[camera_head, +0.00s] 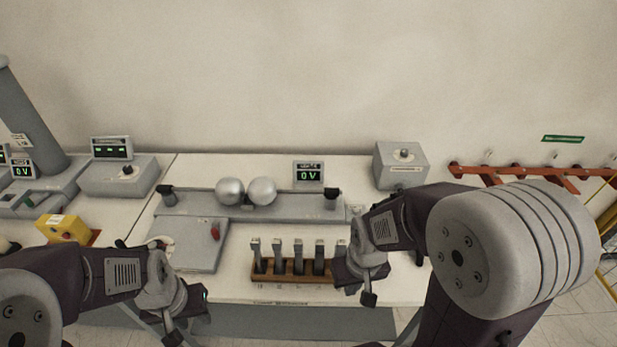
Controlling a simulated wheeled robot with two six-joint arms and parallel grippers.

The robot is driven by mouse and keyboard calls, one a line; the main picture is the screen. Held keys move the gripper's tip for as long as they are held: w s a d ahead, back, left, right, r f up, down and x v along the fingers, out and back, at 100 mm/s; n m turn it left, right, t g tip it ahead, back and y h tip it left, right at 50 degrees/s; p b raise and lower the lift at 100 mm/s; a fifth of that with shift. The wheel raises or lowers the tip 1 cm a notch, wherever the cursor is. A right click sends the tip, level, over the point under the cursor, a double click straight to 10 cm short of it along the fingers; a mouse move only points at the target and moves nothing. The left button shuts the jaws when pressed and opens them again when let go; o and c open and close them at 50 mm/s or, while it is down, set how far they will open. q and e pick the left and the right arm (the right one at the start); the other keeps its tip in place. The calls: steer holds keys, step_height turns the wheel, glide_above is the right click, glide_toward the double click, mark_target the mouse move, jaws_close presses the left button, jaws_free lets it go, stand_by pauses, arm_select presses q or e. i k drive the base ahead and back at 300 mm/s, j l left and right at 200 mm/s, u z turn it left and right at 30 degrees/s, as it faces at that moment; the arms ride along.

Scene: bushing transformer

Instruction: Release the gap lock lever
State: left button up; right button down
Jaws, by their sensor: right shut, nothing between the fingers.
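Two metal spheres (246,191) sit almost touching on a long grey bar (290,209) at the back of the white bench. A small red-handled lever (215,231) stands at the right of a grey sloped panel (188,246) in front of the bar; I cannot tell for sure that it is the gap lock lever. My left gripper (187,318) is at the bench's front edge, below and apart from the panel; its fingers are too dark to read. My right gripper (367,290) is shut and empty, just right of a wooden rack.
The wooden rack (292,278) holds several upright grey tools. A display reading 0 V (308,172) stands behind the bar. A grey box (401,166) is at the back right and a yellow box (66,228) at left. Orange rails (520,172) run along the right wall.

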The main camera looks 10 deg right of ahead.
mark_target(215, 231)
steer(key=i+j+z, duration=0.25)
steer(key=z, duration=0.2)
steer(key=i+j+z, duration=0.15)
steer(key=j+z, duration=0.15)
steer(key=z, duration=0.15)
